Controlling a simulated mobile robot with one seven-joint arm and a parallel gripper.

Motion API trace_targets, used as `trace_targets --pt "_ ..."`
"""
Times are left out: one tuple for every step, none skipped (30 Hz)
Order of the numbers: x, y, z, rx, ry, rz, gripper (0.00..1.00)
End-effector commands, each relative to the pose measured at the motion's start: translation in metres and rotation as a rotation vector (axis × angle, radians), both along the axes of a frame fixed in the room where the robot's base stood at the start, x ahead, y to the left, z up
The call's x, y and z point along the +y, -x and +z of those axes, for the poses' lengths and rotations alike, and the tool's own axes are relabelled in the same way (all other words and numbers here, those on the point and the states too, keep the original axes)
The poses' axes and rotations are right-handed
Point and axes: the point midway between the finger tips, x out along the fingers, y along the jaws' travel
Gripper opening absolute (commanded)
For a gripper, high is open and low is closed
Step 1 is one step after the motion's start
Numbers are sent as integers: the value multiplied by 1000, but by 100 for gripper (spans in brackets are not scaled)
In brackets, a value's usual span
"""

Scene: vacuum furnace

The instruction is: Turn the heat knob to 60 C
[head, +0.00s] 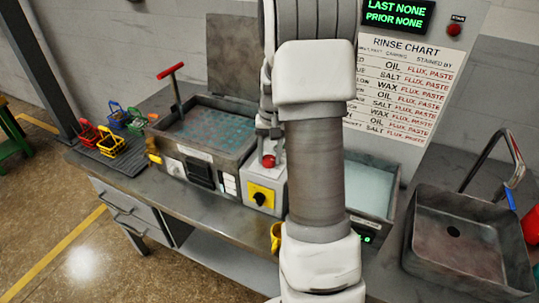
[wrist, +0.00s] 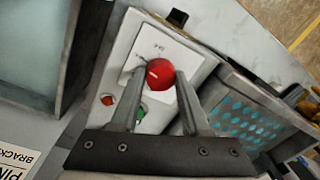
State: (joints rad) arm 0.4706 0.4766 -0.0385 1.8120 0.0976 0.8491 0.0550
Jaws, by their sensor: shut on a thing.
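The red heat knob (wrist: 160,73) sits on the pale top panel of a grey control box (wrist: 135,45). It also shows in the head view (head: 268,161), just under the fingertips. My gripper (wrist: 161,79) has one finger on each side of the knob and is shut on it. In the head view my gripper (head: 268,132) comes down from above onto the box. A short white mark shows on the knob. Faint dial print shows beside it, too small and blurred to read, so I cannot tell the set temperature.
A yellow switch plate (head: 261,196) is on the box front. A tank with blue-green perforated mesh (head: 205,130) stands left of the box, with a red-handled lever (head: 171,70). A pale-filled tank (head: 370,188) stands right, then a sink (head: 470,240). Small coloured baskets (head: 112,144) stand far left.

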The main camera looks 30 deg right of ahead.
Motion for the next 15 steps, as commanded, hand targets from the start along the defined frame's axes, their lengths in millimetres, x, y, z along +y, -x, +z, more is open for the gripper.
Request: trace_targets --pt "0 -1 1 -2 0 -1 0" --pt "0 -1 1 -2 0 -1 0" --pt "0 -1 1 -2 0 -1 0" --pt "0 -1 1 -2 0 -1 0" --pt "0 -1 1 -2 0 -1 0" --pt "0 -1 1 -2 0 -1 0" --pt "0 -1 1 -2 0 -1 0" --pt "0 -1 1 -2 0 -1 0" --pt "0 -1 1 -2 0 -1 0" --pt "0 -1 1 -2 0 -1 49" --pt "0 -1 1 -2 0 -1 55" --pt "0 -1 1 -2 0 0 62" --pt "0 -1 1 -2 0 0 67" --pt "0 0 1 -2 0 0 73" --pt "0 0 1 -1 0 0 76"
